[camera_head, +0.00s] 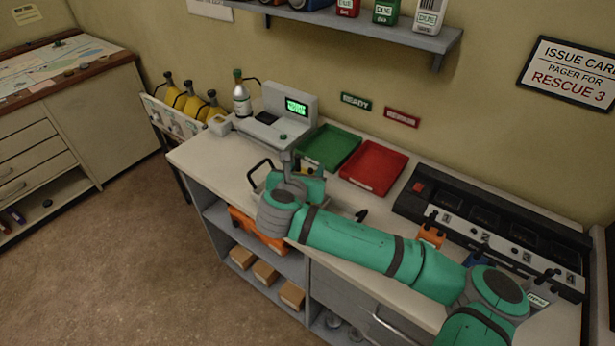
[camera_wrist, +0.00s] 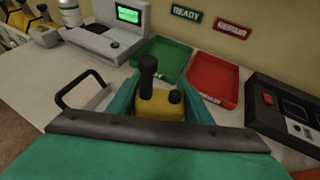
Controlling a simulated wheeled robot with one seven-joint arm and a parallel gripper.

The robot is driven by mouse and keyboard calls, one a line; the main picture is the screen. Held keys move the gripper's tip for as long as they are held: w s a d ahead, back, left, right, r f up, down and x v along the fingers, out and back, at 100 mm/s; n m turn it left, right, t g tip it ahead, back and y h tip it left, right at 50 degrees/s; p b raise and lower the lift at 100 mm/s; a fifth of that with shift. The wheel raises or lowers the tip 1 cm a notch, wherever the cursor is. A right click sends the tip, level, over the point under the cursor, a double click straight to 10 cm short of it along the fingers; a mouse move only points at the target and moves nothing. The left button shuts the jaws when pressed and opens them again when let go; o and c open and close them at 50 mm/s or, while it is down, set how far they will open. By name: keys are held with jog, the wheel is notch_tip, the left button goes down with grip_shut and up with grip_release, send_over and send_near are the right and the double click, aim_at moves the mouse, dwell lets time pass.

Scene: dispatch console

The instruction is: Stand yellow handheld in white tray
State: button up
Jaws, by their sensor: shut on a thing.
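My gripper (camera_head: 305,184) is over the left part of the white counter. In the wrist view my gripper (camera_wrist: 161,98) is shut on the yellow handheld (camera_wrist: 160,107), one teal finger on each side. Its yellow top with a black antenna and a knob points up, and it looks about upright. The white tray is mostly hidden behind my gripper and arm; its black left handle (camera_head: 259,168) shows beside the gripper, and the same handle (camera_wrist: 82,88) is at left in the wrist view. Whether the handheld's bottom touches the tray is hidden.
A green tray (camera_head: 328,148) and a red tray (camera_head: 374,168) lie behind on the counter. A grey console with a green screen (camera_head: 297,107) stands at back left. A black charger rack (camera_head: 490,225) is at right. The wall shelf (camera_head: 400,33) hangs above.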

jog(key=shift+w+f, duration=0.25)
jog(key=shift+f, duration=0.8)
jog(key=shift+w+f, duration=0.25)
jog(key=shift+f, duration=0.8)
jog(key=shift+f, duration=0.2)
jog(key=o, duration=1.3)
jog(key=shift+c, duration=0.2)
jog(key=shift+r, duration=0.1)
jog(key=shift+s+a+r, duration=0.1)
jog(key=shift+s+r, duration=0.05)
jog(key=v, duration=1.1)
jog(key=shift+s, duration=0.35)
